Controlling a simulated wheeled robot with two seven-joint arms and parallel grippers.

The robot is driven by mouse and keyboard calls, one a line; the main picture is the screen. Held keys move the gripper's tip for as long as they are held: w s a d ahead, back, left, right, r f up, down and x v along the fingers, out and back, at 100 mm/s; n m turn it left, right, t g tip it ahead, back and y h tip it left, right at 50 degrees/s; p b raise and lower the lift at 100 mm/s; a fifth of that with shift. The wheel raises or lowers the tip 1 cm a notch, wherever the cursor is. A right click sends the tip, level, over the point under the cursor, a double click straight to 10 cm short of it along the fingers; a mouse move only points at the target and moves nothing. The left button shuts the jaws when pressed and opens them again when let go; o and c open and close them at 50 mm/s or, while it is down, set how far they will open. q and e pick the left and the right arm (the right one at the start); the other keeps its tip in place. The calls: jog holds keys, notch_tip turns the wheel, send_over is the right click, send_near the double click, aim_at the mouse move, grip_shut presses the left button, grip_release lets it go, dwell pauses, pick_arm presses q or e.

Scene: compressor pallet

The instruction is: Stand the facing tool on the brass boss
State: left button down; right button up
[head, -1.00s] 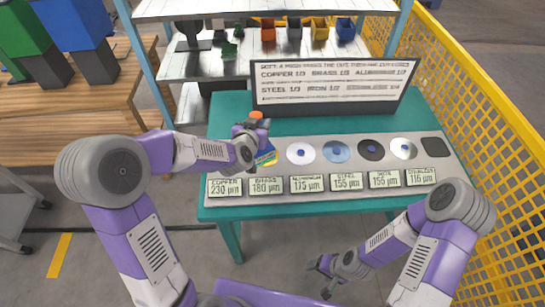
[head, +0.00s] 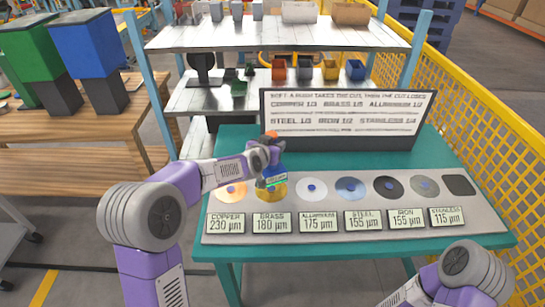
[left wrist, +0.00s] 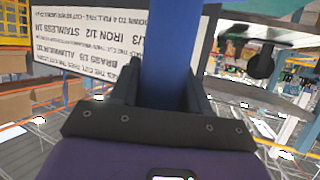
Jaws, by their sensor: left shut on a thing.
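My left gripper (head: 268,158) is shut on the facing tool, a blue body (head: 274,176) with an orange top. It holds the tool roughly upright over the gold brass disc (head: 272,193), second from the left in the row. The brass boss is hidden behind the tool, and I cannot tell whether the tool touches it. In the left wrist view the tool's blue shaft (left wrist: 170,50) stands between the two fingers. My right gripper is out of view; only part of its arm shows at the lower right.
The copper disc (head: 231,191) lies left of the brass one and the aluminium disc (head: 310,188) right of it. Label plates line the panel's front. A sign board (head: 345,118) stands behind on the teal table (head: 450,170). A yellow fence (head: 480,130) runs along the right.

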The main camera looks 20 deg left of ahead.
pick_arm(q)
jog(key=shift+f+b, duration=1.05)
jog(key=shift+f, duration=1.95)
jog(key=shift+f, duration=0.15)
jog(key=c, duration=0.5)
grip_release()
jog(key=shift+f, duration=0.2)
jog(key=shift+r, duration=0.2)
jog(key=p+v, duration=0.1)
jog(key=v, duration=1.1)
jog(key=shift+s+p, duration=0.1)
jog(key=shift+p, duration=0.2)
jog(key=shift+f, duration=0.1)
